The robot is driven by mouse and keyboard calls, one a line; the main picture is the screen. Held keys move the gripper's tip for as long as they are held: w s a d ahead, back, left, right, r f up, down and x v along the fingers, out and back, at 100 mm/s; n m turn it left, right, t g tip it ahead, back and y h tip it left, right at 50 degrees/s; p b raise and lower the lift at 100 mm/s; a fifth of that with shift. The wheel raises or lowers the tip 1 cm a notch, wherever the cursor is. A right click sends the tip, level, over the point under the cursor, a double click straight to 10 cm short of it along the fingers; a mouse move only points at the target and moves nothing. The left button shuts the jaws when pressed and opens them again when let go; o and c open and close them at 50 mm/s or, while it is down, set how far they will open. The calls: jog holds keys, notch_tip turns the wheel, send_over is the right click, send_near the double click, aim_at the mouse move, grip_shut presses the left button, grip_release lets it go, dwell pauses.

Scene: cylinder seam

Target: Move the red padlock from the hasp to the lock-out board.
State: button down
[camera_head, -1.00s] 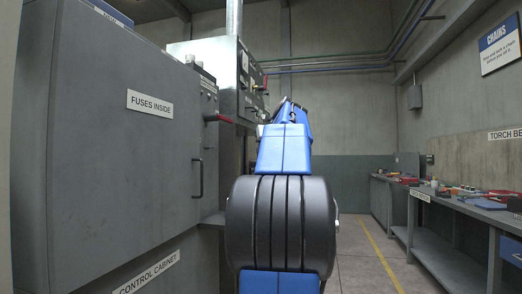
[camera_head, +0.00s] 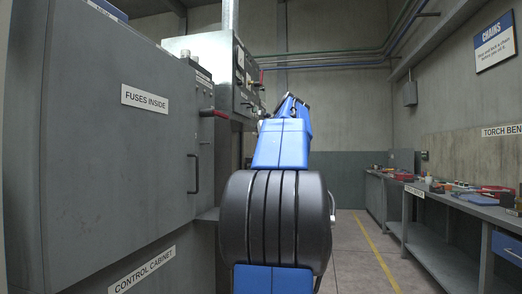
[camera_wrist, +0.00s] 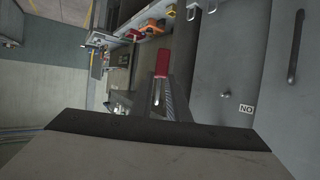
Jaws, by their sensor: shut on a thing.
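The red padlock (camera_wrist: 162,62) shows near the middle of the wrist view, with its bright shackle (camera_wrist: 156,94) below the red body. My gripper (camera_wrist: 168,104) is shut on it, with a ribbed grey finger beside the shackle. The exact contact is hard to make out. I cannot make out the hasp or the lock-out board for certain.
A grey control cabinet (camera_head: 110,150) fills the left, with a red lever (camera_head: 213,113) jutting from its side. A long bench (camera_head: 440,202) with tools runs along the right wall. Floor between is clear. The wrist view shows several small coloured items (camera_wrist: 152,26) at the top.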

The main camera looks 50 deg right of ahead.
jog(key=w+a+f+n+t+y, duration=0.1)
jog(key=w+a+f+n+y, duration=0.25)
jog(key=w+f, duration=0.35)
jog(key=w+a+f+n+t+y, duration=0.1)
jog(key=w+a+f+n+y, duration=0.3)
jog(key=w+f, duration=0.3)
jog(key=shift+m, duration=0.25)
jog(key=shift+w+a+f, duration=0.1)
jog(key=shift+f, duration=1.6)
jog(key=shift+w+a+f, duration=0.1)
jog(key=shift+a+f, duration=0.05)
jog(key=shift+f, duration=1.6)
jog(key=shift+w+a+f, duration=0.1)
jog(key=shift+f, duration=1.6)
jog(key=c, duration=1.7)
grip_release()
jog(key=shift+f, duration=0.1)
